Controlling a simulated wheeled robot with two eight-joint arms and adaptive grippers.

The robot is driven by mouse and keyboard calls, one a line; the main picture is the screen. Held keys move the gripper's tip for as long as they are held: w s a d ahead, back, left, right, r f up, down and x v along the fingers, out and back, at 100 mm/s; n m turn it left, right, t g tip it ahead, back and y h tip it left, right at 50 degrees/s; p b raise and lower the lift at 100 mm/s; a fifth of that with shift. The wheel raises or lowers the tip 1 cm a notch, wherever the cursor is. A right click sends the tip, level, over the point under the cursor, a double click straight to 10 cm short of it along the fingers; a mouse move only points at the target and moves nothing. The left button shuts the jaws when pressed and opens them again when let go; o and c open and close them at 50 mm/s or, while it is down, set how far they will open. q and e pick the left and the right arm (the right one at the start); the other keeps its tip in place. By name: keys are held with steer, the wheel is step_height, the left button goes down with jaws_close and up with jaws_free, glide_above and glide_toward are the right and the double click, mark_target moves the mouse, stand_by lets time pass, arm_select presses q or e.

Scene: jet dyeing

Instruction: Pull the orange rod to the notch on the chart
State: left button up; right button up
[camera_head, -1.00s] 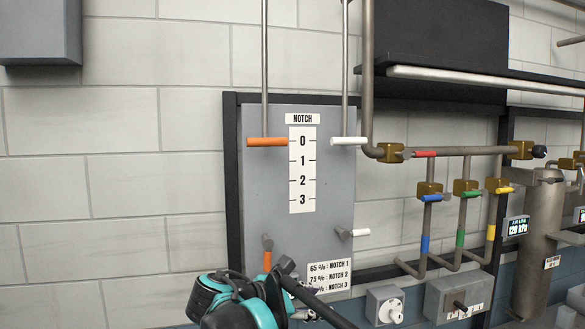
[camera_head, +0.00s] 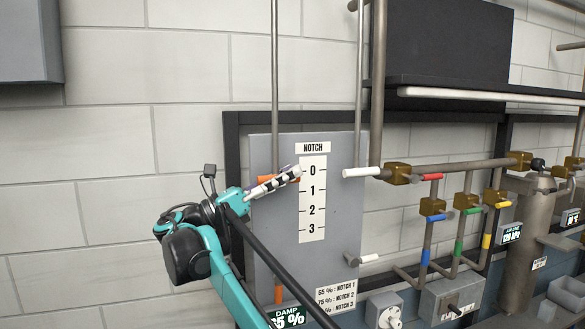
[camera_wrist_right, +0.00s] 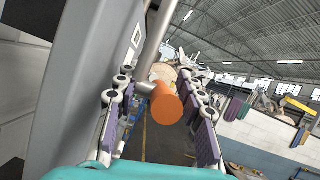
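The orange rod's handle (camera_head: 265,179) is level with the 0 mark of the notch chart (camera_head: 313,198), which runs from 0 to 3. A vertical grey bar rises above it. My right gripper (camera_head: 292,174) is at this handle and partly hides it in the head view. In the right wrist view the orange handle (camera_wrist_right: 166,103) lies between the two fingers, which are apart with gaps beside it. A sign (camera_head: 336,295) below the chart pairs percentages with notches. A damp display (camera_head: 288,318) reads what looks like 65 %; its first digit is partly covered. My left gripper is not in view.
A white handle (camera_head: 360,172) stands right of the chart, with a lower white peg (camera_head: 369,258). A lower orange piece (camera_head: 278,294) is partly behind my arm. Pipes with coloured valve levers (camera_head: 433,218) and a grey tank (camera_head: 522,240) fill the right.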

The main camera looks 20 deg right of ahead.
steer(key=shift+x, duration=1)
jaws_close()
